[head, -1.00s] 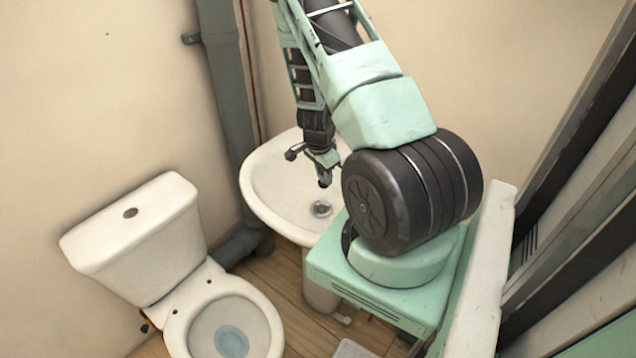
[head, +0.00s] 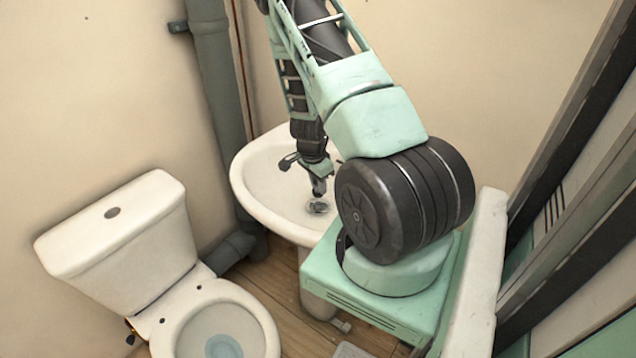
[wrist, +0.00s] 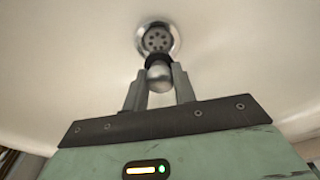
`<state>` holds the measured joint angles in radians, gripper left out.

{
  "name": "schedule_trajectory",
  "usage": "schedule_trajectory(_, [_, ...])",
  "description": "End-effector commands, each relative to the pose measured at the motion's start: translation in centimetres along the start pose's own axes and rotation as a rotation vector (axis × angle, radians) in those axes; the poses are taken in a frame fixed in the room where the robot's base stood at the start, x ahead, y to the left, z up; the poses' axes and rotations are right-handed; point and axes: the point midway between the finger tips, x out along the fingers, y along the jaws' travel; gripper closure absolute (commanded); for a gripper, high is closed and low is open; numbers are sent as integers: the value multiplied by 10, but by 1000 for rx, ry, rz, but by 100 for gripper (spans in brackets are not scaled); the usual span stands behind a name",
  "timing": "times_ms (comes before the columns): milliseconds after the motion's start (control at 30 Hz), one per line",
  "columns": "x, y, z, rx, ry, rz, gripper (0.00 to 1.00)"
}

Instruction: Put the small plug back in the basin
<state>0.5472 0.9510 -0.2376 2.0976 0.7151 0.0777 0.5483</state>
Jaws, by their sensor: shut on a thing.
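My gripper (head: 319,190) points down into the white basin (head: 258,207), close above its drain (head: 318,208) in the head view. In the wrist view my gripper (wrist: 159,88) is shut on the small plug (wrist: 159,76), which has a rounded metal body and a dark end toward the drain. The drain (wrist: 157,38) shows just beyond the plug as a metal ring with several holes. The plug overlaps the drain's near edge in that view, and I cannot tell whether they touch. In the head view the plug is hard to make out.
A white toilet (head: 130,230) stands left of the basin. A grey pipe (head: 213,90) runs down the wall behind. The basin's bowl around the drain is clear. Dark-edged panels (head: 560,190) stand at the right.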

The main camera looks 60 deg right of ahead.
Motion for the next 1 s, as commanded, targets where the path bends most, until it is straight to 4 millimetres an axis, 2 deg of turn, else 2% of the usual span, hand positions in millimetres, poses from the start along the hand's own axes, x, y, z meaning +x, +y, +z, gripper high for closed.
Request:
schedule_trajectory(100, [13,0,2,0,0,0,100])
schedule_trajectory(600, [49,0,7,0,1,0,100])
schedule_trajectory(1000, [53,0,8,0,1,0,100])
